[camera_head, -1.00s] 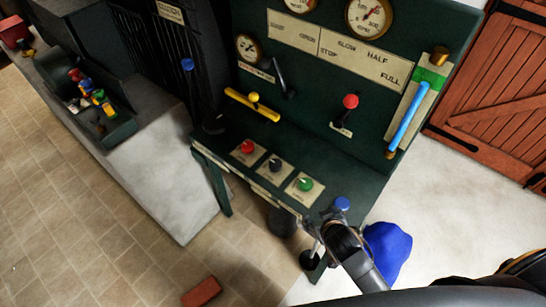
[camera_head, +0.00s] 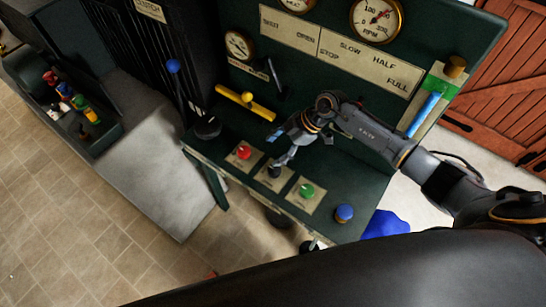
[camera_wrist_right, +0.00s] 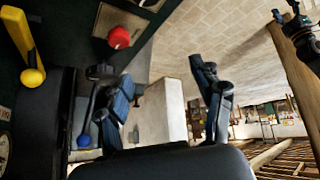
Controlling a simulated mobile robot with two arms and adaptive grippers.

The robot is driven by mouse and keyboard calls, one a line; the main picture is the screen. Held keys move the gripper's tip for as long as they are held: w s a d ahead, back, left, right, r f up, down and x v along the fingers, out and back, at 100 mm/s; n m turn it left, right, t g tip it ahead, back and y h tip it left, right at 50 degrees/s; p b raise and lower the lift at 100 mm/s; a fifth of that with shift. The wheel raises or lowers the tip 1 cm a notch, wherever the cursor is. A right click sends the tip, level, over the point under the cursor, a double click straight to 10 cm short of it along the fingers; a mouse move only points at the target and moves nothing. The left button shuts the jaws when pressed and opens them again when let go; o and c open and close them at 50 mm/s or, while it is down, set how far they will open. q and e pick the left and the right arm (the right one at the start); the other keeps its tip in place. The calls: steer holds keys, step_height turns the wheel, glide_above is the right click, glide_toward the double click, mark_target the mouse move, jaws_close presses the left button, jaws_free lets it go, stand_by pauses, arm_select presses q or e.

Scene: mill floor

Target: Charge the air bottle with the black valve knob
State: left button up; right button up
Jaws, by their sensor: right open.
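The black valve knob (camera_head: 274,171) is on a pale plate on the green stand's shelf, between the red knob (camera_head: 243,152) and the green knob (camera_head: 307,191). My right gripper (camera_head: 275,156) is open and empty over the shelf, right at the black knob and partly covering it; I cannot tell whether they touch. In the right wrist view my open right gripper (camera_wrist_right: 162,75) has nothing between its fingers, and the red knob (camera_wrist_right: 119,38) is above the left finger. The black knob is not clear there.
A yellow lever (camera_head: 246,103) and a blue-tipped lever (camera_head: 174,67) stand left of my gripper. A blue knob (camera_head: 344,213) sits at the shelf's right end. Gauges (camera_head: 376,19) are on the panel behind. A dark tray (camera_head: 111,143) stands at left.

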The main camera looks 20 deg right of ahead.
mark_target(275, 169)
steer(key=d+f+h, duration=0.2)
steer(key=d+h, duration=0.1)
steer(key=d, duration=0.3)
steer(key=shift+m+g+y, duration=0.3)
steer(key=shift+m+g, duration=0.1)
steer(key=b+x, duration=1)
steer(key=x, duration=0.1)
steer(key=shift+w+a+r+b, duration=0.1)
steer(key=shift+w+a+b, duration=0.1)
steer(key=shift+b, duration=0.1)
arm_select(q)
step_height(275, 169, down, 12)
steer(key=b, duration=0.1)
steer(key=shift+w+b, duration=0.35)
arm_select(e)
steer(key=shift+x, duration=0.95)
arm_select(q)
steer(key=shift+d, duration=0.1)
arm_select(e)
steer(key=shift+a+r, duration=0.1)
steer(key=c, duration=1.1)
